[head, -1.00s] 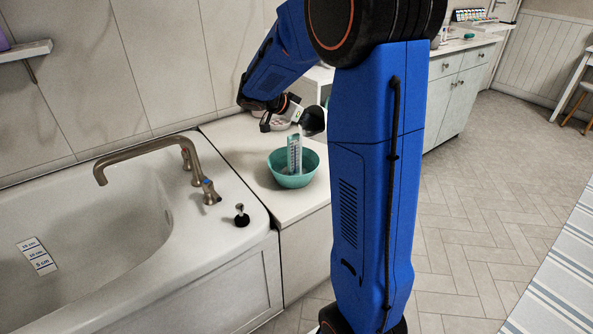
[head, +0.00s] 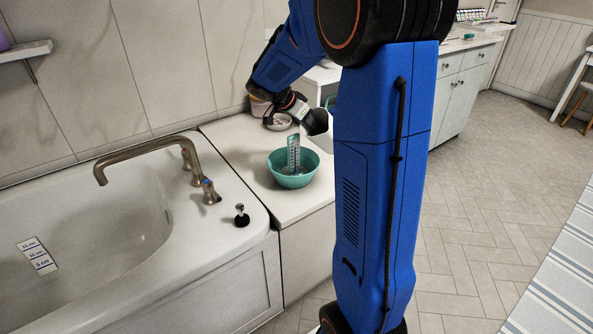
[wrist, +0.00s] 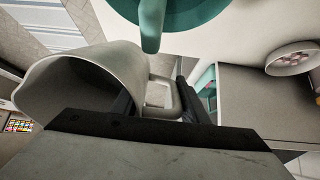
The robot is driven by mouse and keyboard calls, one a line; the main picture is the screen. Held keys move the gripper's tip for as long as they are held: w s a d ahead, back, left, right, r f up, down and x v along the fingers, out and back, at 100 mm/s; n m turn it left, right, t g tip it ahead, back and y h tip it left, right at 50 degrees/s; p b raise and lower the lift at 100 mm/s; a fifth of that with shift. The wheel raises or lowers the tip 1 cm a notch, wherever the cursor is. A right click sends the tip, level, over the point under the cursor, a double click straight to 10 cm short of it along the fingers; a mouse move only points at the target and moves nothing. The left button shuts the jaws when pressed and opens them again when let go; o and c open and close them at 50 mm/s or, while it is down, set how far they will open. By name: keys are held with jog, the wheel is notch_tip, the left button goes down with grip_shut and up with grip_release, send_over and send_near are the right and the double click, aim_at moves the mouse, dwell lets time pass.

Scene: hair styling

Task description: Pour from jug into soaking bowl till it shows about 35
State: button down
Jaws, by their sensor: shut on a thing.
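The white jug (head: 321,136) is in the air above and to the right of the soaking bowl, partly hidden behind my arm. My gripper (head: 301,111) is shut on the jug's handle. In the wrist view the jug (wrist: 95,62) is at the left, with its wide mouth in sight, and its handle is between the fingers (wrist: 158,105). The teal soaking bowl (head: 287,180) stands on the white counter, with an upright marked scale (head: 293,152) in it. Its reading is too small to make out. I see no stream from the jug. The bowl (wrist: 197,12) shows at the top of the wrist view.
A cabinet (head: 458,85) stands at the back right.

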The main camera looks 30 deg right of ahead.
jog(key=shift+d+f+y, duration=0.1)
jog(key=shift+d+y, duration=0.3)
jog(key=shift+y, duration=0.6)
jog(key=shift+d+f+y, duration=0.1)
jog(key=shift+d+y, duration=0.25)
jog(key=shift+y, duration=0.65)
jog(key=shift+d+f+y, duration=0.15)
jog(key=shift+d+y, duration=0.2)
jog(key=shift+y, duration=0.35)
jog(key=y, duration=0.3)
jog(key=shift+d+f, duration=0.15)
jog(key=shift+d, duration=0.15)
